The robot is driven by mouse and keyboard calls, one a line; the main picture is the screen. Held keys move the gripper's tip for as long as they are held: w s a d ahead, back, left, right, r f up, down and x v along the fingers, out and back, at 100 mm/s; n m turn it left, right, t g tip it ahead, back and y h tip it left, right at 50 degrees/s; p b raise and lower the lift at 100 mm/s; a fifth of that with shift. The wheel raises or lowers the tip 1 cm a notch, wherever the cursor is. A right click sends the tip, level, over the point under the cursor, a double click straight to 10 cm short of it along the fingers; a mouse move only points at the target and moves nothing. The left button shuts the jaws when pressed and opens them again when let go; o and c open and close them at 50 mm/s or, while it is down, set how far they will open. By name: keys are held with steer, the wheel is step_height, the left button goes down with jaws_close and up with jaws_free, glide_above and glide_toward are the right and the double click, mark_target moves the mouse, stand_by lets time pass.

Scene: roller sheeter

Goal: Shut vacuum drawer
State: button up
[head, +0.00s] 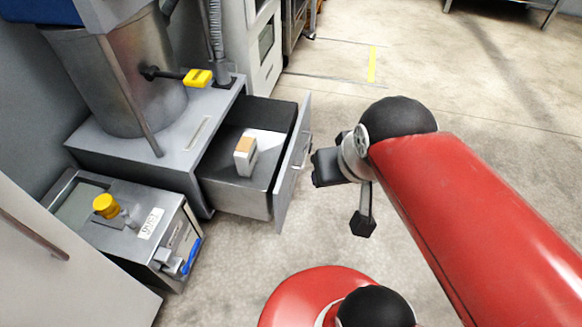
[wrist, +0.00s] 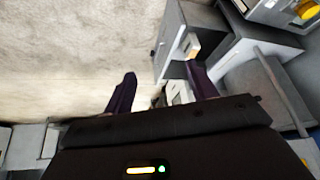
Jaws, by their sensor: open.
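The vacuum drawer (head: 228,198) is pulled out from under the metal vacuum unit (head: 158,135). Its grey front panel (head: 292,168) with a bar handle (head: 301,154) faces right, towards my arm. A small white box with an orange-brown top (head: 245,157) is inside; it also shows in the wrist view (wrist: 191,47). My gripper (wrist: 162,72) is open and empty, close to the outer side of the panel. In the wrist view the drawer front (wrist: 169,40) lies just beyond the fingertips, towards the right finger. I cannot tell whether a finger touches it.
A low metal box with a yellow knob (head: 105,206) and blue lever stands left of the drawer, at the front. A white cabinet (head: 55,262) is at lower left. White appliances (head: 263,50) stand behind. The concrete floor (head: 455,120) is clear to the right.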

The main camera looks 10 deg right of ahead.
steer(key=w+f+m+g+y, duration=0.1)
steer(key=w+m, duration=0.1)
steer(key=w+f+m+y, duration=0.1)
steer(key=w+f+m, duration=0.1)
steer(key=w+f+m+g, duration=0.1)
steer(key=w+f, duration=0.1)
steer(key=shift+w+a+f+m+g+y+b, duration=0.2)
steer(key=shift+f+m+g+y+b, duration=0.1)
steer(key=shift+m+y+b, duration=0.1)
steer(key=c, duration=0.9)
steer(key=w+f+m, duration=0.1)
steer(key=w+f+m+y, duration=0.1)
steer(key=w+f+m, duration=0.2)
steer(key=shift+w+d+g+y, duration=0.1)
steer(key=shift+d+g+y, duration=0.3)
jaws_close()
steer(key=w+d+f+m+y+b, duration=0.1)
steer(key=w+d+f+m+y, duration=0.15)
steer(key=w+f+m, duration=0.45)
steer(key=m+t+b, duration=0.2)
steer(key=m, duration=0.4)
glide_toward(285, 180)
steer(key=shift+y, duration=0.45)
steer(key=shift+x, duration=2.7)
